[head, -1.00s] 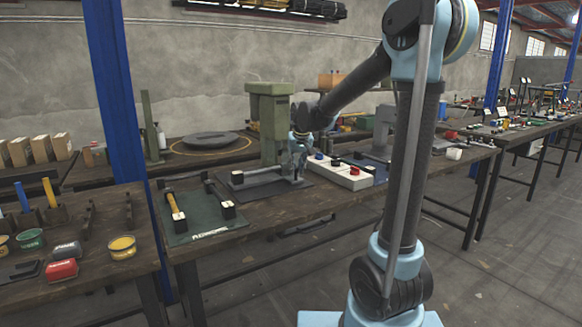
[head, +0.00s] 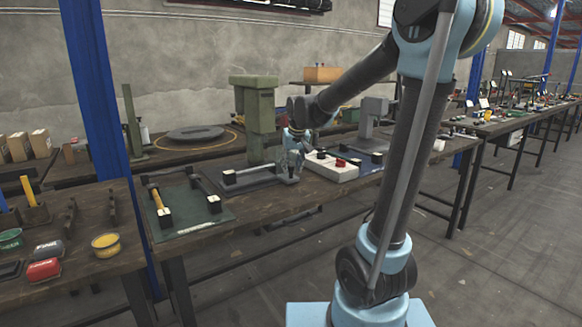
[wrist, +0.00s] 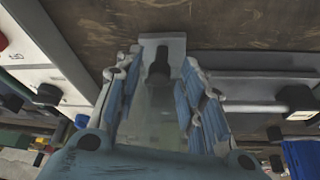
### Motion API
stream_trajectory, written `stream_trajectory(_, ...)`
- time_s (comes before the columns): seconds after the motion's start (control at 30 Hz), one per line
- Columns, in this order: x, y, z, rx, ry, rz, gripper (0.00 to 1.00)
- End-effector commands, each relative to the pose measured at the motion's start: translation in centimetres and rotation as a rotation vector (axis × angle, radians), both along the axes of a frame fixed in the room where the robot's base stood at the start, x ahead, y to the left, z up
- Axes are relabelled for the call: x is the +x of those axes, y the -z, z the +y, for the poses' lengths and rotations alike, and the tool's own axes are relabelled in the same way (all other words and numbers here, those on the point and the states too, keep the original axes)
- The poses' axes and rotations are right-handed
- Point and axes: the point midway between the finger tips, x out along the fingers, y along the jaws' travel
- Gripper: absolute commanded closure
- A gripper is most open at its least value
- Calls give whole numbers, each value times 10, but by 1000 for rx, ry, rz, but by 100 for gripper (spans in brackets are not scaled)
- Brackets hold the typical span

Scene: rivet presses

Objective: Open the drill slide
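The green drill press (head: 255,115) stands on the middle bench. A grey slide assembly lies at its foot, with a bar (head: 257,170) and a black end block with a pale top (head: 229,177). My gripper (head: 290,166) is low at the right end of this assembly. In the wrist view my gripper (wrist: 160,75) has its fingers apart, one on each side of a black knob (wrist: 159,68) on a pale plate (wrist: 176,42). Gaps show beside the knob. The wrist view also shows a black block with a pale top (wrist: 299,98) on the right.
A white control box (head: 330,166) with a red button stands just right of my gripper. A green mat (head: 188,212) with a yellow-handled tool lies to the left. A blue post (head: 95,100) rises at the left. A grey press (head: 371,120) stands further right.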

Motion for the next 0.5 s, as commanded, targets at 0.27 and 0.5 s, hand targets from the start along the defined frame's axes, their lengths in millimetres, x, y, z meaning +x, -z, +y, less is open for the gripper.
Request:
stream_trajectory(0.27, 0, 0, 0, 0, 0, 1, 59)
stream_trajectory(0.5, -6, -13, -2, 0, 0, 1, 59)
